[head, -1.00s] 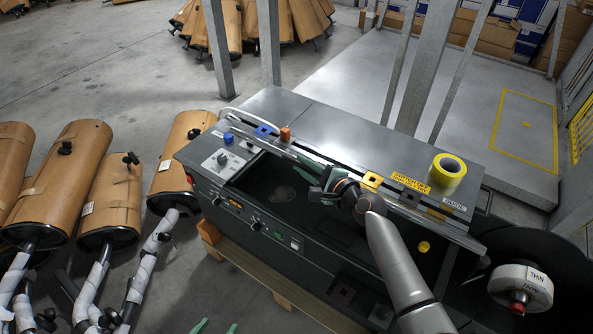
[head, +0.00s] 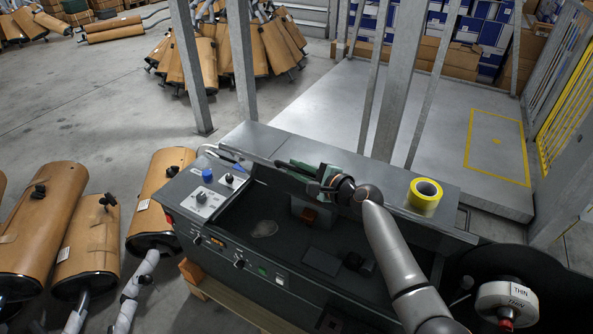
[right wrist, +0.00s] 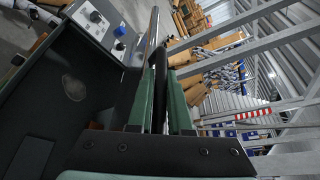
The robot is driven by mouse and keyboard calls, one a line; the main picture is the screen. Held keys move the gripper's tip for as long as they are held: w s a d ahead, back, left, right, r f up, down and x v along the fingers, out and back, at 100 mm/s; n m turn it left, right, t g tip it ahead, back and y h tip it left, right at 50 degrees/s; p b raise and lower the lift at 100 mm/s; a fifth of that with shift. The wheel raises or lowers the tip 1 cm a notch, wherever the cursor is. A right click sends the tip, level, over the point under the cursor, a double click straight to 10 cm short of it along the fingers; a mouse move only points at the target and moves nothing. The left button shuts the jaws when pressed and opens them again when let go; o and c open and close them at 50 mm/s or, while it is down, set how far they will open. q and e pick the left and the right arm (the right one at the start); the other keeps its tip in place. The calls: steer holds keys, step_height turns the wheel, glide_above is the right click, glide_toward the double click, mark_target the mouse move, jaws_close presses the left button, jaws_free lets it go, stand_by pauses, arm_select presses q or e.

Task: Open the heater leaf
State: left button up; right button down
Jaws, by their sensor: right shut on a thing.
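The heater leaf (head: 420,226) is a long dark panel along the back of the open bay of the dark machine (head: 258,136). It stands raised and nearly edge-on in the head view. My right gripper (head: 300,172) has its green fingers closed on the leaf near its left part. In the right wrist view, the dark leaf edge (right wrist: 160,72) runs between the two green fingers (right wrist: 162,112). The far side of the leaf is hidden. My left gripper is out of view.
A control panel with a blue knob (head: 207,175) is at the machine's left end. A yellow tape roll (head: 425,194) stands on the top. A reel labelled THIN (head: 507,303) is at the right. Wrapped mufflers (head: 42,215) lie at the left. Grey posts (head: 241,65) rise behind.

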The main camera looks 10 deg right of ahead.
steer(key=c, duration=0.8)
jaws_free()
steer(key=shift+c, duration=0.2)
steer(key=shift+s, duration=0.1)
steer(key=p+v, duration=0.1)
steer(key=v, duration=1.1)
steer(key=shift+s+d, duration=0.1)
steer(key=shift+s, duration=0.05)
steer(key=s+d+f+n+g+h, duration=0.2)
steer(key=s+f+n+h, duration=0.2)
steer(key=s+f+n, duration=0.65)
steer(key=s+f+n+h, duration=0.1)
steer(key=s+f+n, duration=0.3)
steer(key=s+f, duration=0.2)
steer(key=s+f+n+g+h, duration=0.1)
steer(key=s+f+n, duration=0.4)
steer(key=s, duration=0.6)
steer(key=shift+s+f+h, duration=0.3)
steer(key=shift+f, duration=0.5)
